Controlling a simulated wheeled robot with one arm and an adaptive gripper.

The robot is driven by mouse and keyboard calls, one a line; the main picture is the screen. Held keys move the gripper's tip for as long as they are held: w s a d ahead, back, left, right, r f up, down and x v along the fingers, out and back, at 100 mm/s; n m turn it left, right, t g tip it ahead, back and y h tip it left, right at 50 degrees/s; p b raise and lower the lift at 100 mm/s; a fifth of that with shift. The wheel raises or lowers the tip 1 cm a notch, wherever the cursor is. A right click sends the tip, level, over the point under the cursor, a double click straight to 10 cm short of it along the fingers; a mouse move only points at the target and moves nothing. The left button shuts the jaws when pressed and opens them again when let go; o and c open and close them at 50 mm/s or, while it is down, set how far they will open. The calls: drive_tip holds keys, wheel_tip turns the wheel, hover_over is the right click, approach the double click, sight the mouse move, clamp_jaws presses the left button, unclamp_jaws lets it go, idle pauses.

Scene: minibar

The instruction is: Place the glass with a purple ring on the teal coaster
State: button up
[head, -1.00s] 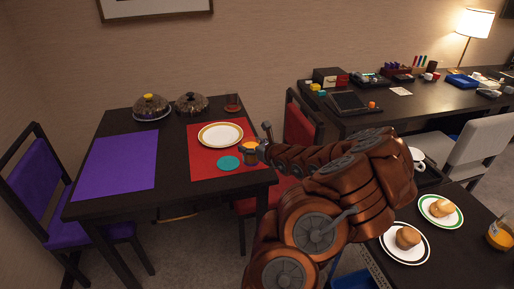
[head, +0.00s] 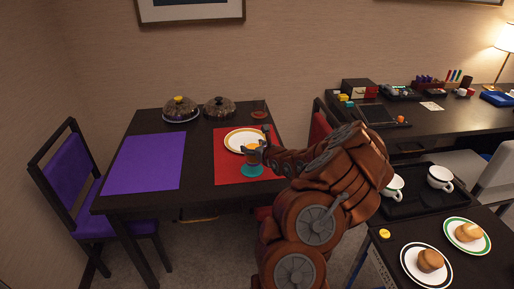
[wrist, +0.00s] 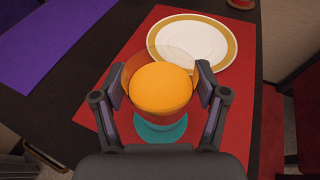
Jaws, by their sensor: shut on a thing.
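My gripper (head: 255,148) is shut on a clear glass (head: 252,159) with orange contents, above the red mat. In the wrist view, the glass (wrist: 160,90) sits upright between the two fingers of the gripper (wrist: 159,78). I cannot make out a purple ring on it. The teal coaster (head: 251,172) lies on the red mat, right under the glass in the head view. In the wrist view, the coaster (wrist: 161,133) is partly hidden by the glass. I cannot tell whether the glass base touches it.
A white plate with a yellow rim (head: 243,140) lies just behind the glass on the red mat (head: 226,174). Another glass (head: 258,108) stands at the back, near two covered dishes (head: 181,108). The purple mat (head: 145,163) is clear.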

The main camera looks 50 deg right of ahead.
drive_tip(key=shift+w+f, duration=0.1)
drive_tip(key=shift+w, duration=0.3)
drive_tip(key=shift+f+p, duration=0.7)
drive_tip(key=shift+f, duration=1)
drive_tip(key=shift+f, duration=0.2)
drive_tip(key=o, duration=1.5)
drive_tip(key=shift+r, duration=0.2)
drive_tip(key=shift+b+v, duration=1.4)
drive_tip(key=shift+v, duration=4.65)
